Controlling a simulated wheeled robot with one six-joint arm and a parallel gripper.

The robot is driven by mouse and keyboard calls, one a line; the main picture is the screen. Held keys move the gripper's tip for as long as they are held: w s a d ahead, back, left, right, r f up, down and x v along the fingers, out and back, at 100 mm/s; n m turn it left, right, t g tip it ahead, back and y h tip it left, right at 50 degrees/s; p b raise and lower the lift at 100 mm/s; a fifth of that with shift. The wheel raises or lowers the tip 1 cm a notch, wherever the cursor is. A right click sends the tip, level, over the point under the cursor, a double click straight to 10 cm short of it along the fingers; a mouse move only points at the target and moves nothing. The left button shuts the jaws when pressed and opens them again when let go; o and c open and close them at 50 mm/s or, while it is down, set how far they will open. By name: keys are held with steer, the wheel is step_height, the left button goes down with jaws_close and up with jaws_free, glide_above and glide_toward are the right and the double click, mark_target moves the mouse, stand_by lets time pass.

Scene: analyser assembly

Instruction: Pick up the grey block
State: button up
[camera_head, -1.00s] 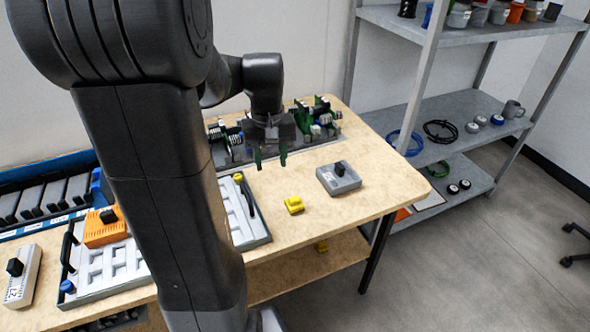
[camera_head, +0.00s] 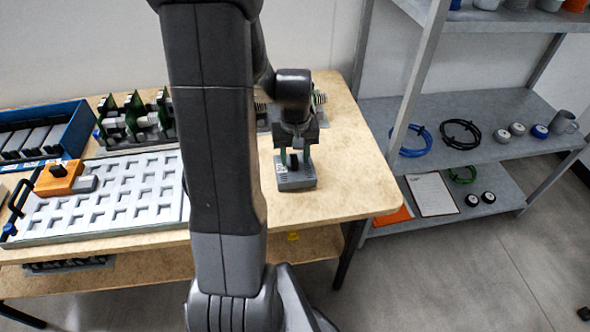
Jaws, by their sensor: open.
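The grey block (camera_head: 296,180), with a white label and a dark knob on top, stands on the wooden table right of my arm in the head view. My gripper (camera_head: 294,159) points down directly over it. The block rests on the table.
A pale tray (camera_head: 110,200) with rows of recesses bears an orange block (camera_head: 58,180). A blue bin (camera_head: 75,125) and green circuit boards (camera_head: 131,113) stand behind. A metal shelf (camera_head: 480,135) is at the right. Table right of the block is clear.

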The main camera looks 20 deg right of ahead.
mark_target(294, 158)
steer(key=shift+a+f, duration=0.1)
steer(key=shift+f, duration=0.4)
jaws_close()
steer(key=shift+r, duration=0.1)
step_height(294, 158, up, 10)
stand_by(0.3)
steer(key=shift+p, duration=0.4)
